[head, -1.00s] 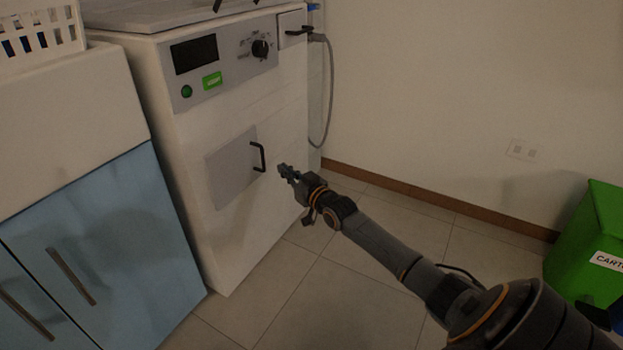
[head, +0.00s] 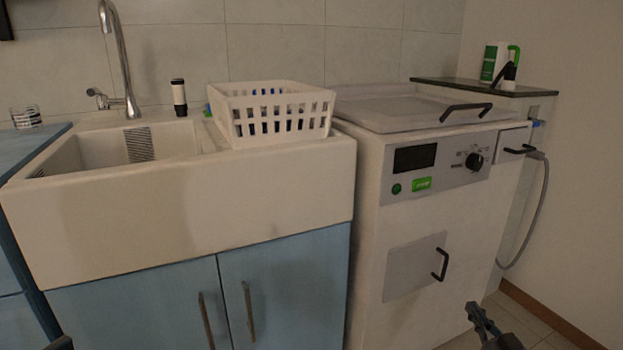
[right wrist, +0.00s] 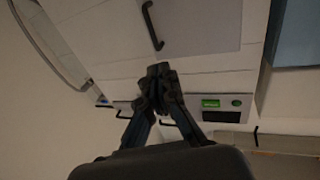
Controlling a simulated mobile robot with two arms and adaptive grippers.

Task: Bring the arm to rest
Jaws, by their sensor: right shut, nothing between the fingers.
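My right gripper (head: 478,314) is at the bottom right of the head view, in front of the white machine (head: 370,260) and lower than its small door's black handle (head: 441,264). It is apart from that handle. In the right wrist view the gripper (right wrist: 158,72) has its fingers together with nothing between them. The door handle (right wrist: 152,28) shows beyond the fingertips there. A small dark piece at the bottom left edge of the head view may be my left gripper; too little shows to tell.
A white sink (head: 180,215) over blue cabinets (head: 180,305) is at left, with a white basket (head: 275,133) on it. The machine has a lid with a black handle (head: 465,111) and a grey hose (head: 541,215) at its right side. Floor (head: 550,335) shows at bottom right.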

